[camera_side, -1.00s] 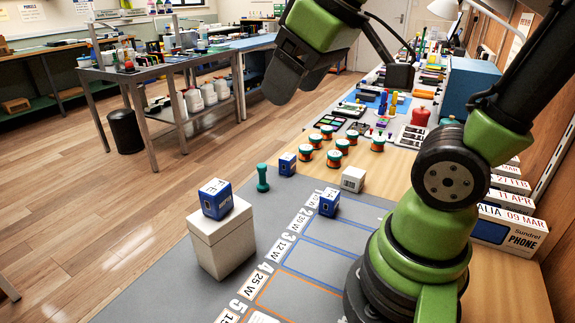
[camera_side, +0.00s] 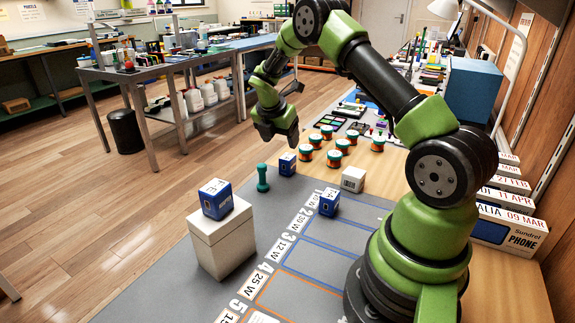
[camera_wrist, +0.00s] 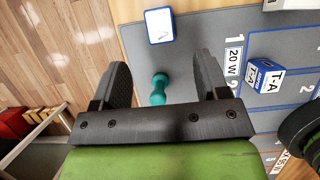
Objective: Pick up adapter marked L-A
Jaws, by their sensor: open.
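A small blue adapter with a white label (camera_side: 287,164) stands on the grey mat by its far edge. In the wrist view its white face (camera_wrist: 159,24) carries a mark I cannot read fully. Another blue adapter (camera_side: 329,203) stands by the 20 W label; in the wrist view it reads T-A (camera_wrist: 265,76). A third blue adapter (camera_side: 216,200) sits on a white block (camera_side: 222,240); its mark is unclear. I cannot make out L-A for certain on any. My gripper (camera_side: 278,138) is open and empty, above and close to the far-edge adapter, which lies ahead of its fingers (camera_wrist: 163,65).
A teal dumbbell-shaped piece (camera_side: 263,178) stands beside the far-edge adapter; it shows between my fingers in the wrist view (camera_wrist: 159,90). A white box (camera_side: 353,179) stands to the right. Several green-and-orange round pieces (camera_side: 333,143) stand behind. The marked mat slots (camera_side: 330,235) nearby look clear.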

